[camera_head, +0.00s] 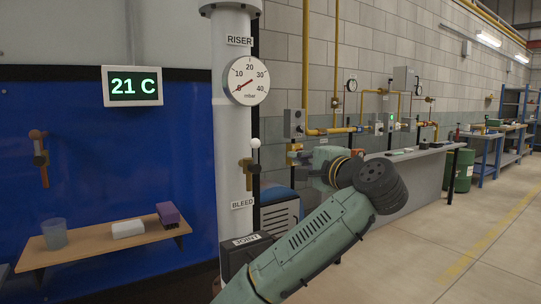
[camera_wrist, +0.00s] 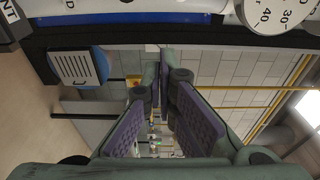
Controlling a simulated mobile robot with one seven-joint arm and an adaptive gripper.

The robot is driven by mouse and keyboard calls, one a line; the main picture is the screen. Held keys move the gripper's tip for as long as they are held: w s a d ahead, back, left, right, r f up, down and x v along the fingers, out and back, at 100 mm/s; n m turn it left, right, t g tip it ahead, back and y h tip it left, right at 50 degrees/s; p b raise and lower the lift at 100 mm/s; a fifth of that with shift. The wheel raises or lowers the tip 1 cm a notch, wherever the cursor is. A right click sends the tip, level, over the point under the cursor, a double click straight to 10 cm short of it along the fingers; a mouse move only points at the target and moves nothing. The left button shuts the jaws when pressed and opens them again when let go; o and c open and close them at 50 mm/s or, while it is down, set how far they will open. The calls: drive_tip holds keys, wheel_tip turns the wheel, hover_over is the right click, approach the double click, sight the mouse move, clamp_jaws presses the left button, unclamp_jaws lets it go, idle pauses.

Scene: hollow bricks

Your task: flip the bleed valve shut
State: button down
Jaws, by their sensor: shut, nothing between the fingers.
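The bleed valve (camera_head: 249,165) is a small brass fitting on the right side of the white riser pipe, above the BLEED label. Its lever points up, with a white ball knob (camera_head: 255,143) at the top. In the head view my arm reaches up from the bottom and bends to the right of the pipe, with its far end apart from the valve. The fingertips are hard to make out there. In the wrist view my gripper (camera_wrist: 160,62) is shut and empty, its purple-padded fingers pointing away from the camera. I cannot make out the valve in that view.
The riser pipe (camera_head: 228,120) carries a round pressure gauge (camera_head: 248,81). A wooden shelf (camera_head: 100,246) at left holds a cup, a white block and a purple block. A blue-and-white unit (camera_head: 280,215) stands behind the pipe. The floor at right is clear.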

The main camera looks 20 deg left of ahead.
sight(255, 156)
drive_tip(key=shift+w, duration=0.1)
drive_tip(key=w+a+p, duration=0.3)
drive_tip(key=a+p, duration=0.1)
drive_tip(key=a, duration=0.4)
drive_tip(key=shift+w+a, duration=0.25)
drive_tip(key=shift+a, duration=0.1)
